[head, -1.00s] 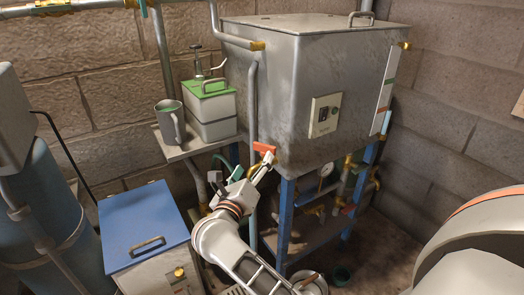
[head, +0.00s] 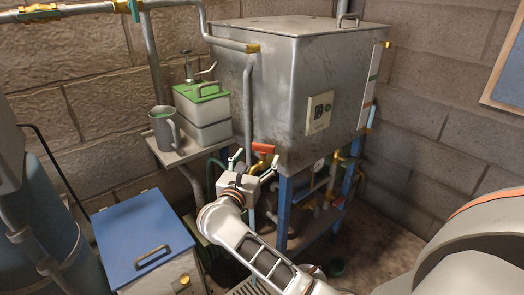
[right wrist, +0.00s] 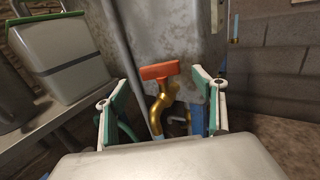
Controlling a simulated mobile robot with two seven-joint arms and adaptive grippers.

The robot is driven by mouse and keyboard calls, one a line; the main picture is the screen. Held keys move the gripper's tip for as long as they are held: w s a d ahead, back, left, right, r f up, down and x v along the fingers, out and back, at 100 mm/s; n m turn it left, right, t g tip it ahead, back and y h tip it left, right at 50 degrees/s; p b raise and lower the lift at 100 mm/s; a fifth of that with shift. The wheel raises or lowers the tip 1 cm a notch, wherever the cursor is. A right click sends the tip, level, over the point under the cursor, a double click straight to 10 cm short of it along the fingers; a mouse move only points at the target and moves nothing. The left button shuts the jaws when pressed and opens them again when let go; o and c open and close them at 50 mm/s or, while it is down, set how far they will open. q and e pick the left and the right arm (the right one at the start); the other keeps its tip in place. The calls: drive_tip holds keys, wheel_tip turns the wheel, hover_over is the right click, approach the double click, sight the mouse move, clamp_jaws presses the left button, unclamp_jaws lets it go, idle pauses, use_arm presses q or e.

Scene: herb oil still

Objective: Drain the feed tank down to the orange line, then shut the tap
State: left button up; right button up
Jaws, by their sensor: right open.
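The feed tank (head: 270,85) is a grey metal box on a blue stand. The brass tap with an orange handle (head: 263,148) is at the tank's lower front corner. My right gripper (head: 254,165) is open, just in front of the tap. In the right wrist view, the orange handle (right wrist: 166,72) lies crosswise ahead, between the open fingers (right wrist: 160,105), with no visible contact. No stream shows at the spout. My left gripper is out of view.
A shelf (head: 185,152) left of the tap holds a grey mug (head: 163,130) and a green-lidded box (head: 203,115). A blue-lidded box (head: 140,240) stands below. The floor at right is mostly clear.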

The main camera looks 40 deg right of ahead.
sight(263, 148)
drive_tip(key=x, duration=0.5)
drive_tip(key=c, duration=1.1)
